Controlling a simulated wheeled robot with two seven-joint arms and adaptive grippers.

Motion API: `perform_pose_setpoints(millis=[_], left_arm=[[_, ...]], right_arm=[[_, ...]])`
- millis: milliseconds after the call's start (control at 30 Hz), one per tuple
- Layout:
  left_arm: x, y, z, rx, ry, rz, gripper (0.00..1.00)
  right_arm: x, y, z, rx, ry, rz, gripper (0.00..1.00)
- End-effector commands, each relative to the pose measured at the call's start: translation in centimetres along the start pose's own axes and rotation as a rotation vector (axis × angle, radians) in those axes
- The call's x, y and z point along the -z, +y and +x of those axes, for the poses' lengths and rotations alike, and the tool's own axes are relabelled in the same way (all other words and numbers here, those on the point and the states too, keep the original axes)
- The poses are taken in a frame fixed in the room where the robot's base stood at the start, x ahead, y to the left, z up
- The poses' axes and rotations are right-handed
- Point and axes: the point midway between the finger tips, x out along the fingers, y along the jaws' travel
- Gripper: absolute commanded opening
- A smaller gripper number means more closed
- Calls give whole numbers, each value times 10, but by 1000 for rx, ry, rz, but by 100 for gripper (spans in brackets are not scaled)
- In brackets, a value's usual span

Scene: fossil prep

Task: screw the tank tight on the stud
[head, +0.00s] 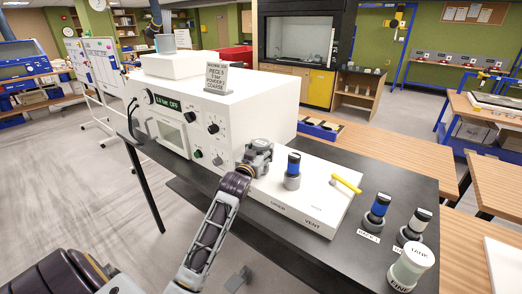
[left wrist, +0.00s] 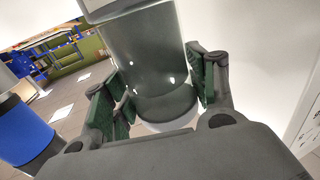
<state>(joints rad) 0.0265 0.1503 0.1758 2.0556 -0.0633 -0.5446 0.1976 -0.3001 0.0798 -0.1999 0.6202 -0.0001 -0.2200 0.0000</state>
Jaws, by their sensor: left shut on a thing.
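My left gripper (head: 258,158) is beside the right front of the white machine, above the white plate. In the left wrist view its green-padded fingers (left wrist: 165,100) are shut on the tank (left wrist: 145,55), a clear cylinder with dark grey contents and pale ends. In the head view the gripper and wrist hide most or all of this tank. The stud is not visible, and I cannot tell how the tank sits on it.
The white machine (head: 215,115) bears a sign (head: 216,78) and a green display (head: 167,102). A blue-banded cylinder (head: 292,172) and yellow lever (head: 346,184) stand right of my gripper. More blue- and white-banded cylinders (head: 377,210) and a white-lidded jar (head: 407,270) stand on the dark bench (head: 350,245).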

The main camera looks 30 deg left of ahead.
Motion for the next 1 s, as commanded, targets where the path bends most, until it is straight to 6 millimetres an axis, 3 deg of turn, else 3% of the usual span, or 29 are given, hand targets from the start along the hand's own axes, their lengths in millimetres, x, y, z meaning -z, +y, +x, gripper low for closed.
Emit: perform_pose_setpoints(millis=[767, 800, 1000], left_arm=[[1, 0, 0, 0, 3, 0, 14], [1, 0, 0, 0, 3, 0, 59], [1, 0, 0, 0, 2, 0, 82]], right_arm=[[0, 0, -2, 0, 0, 0, 40], [0, 0, -2, 0, 0, 0, 40], [0, 0, -2, 0, 0, 0, 40]])
